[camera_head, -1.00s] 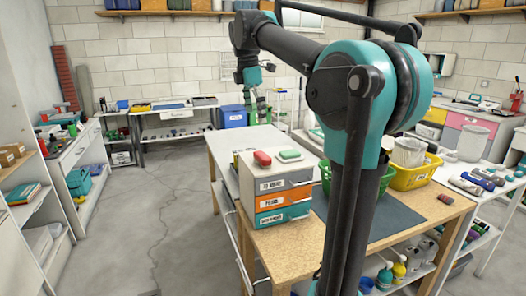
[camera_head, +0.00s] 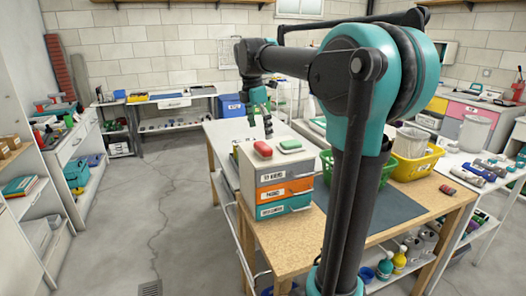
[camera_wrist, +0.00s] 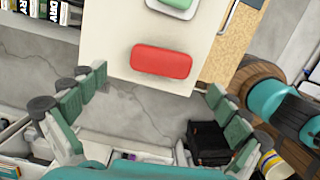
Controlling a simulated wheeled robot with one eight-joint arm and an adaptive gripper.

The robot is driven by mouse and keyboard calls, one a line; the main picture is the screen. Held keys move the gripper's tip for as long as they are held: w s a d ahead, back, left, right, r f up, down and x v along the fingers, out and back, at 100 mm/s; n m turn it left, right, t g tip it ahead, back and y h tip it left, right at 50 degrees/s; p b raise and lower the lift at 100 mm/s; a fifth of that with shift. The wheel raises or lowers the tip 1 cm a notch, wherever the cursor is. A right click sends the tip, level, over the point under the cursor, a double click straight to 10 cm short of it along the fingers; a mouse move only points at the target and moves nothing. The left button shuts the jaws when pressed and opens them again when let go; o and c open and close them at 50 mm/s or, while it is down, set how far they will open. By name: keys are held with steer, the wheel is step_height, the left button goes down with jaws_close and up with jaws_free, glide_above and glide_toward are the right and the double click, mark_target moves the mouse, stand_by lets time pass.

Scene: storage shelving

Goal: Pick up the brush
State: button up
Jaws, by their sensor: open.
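A red rounded block (camera_head: 263,149) and a green block with a white base (camera_head: 290,144) lie on top of a small drawer unit (camera_head: 240,180). In the wrist view the red block (camera_wrist: 162,62) lies ahead between my fingers, and part of the green and white block (camera_wrist: 175,3) shows at the top edge. I cannot tell for sure which of them is the brush. My gripper (camera_head: 267,128) is open and empty, just above and behind the drawer unit's top. In the wrist view its green-padded fingers (camera_wrist: 160,88) are spread wide, apart from the red block.
The drawer unit stands on a wooden-topped workbench (camera_head: 285,238). A green basket (camera_head: 325,178) and a yellow basket (camera_head: 418,168) stand to its right. A dark mat (camera_head: 385,206) lies on the bench. Shelving (camera_head: 75,150) lines the left, and the floor between is clear.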

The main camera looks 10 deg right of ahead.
mark_target(263, 145)
steer(key=shift+d+f, duration=0.2)
steer(key=shift+f, duration=1.15)
steer(key=shift+d+f, duration=0.2)
steer(key=shift+f, duration=1.1)
steer(key=shift+c, duration=0.2)
steer(key=c, duration=1.1)
steer(key=shift+r, duration=0.1)
step_height(263, 145, up, 20)
steer(key=shift+f, duration=0.1)
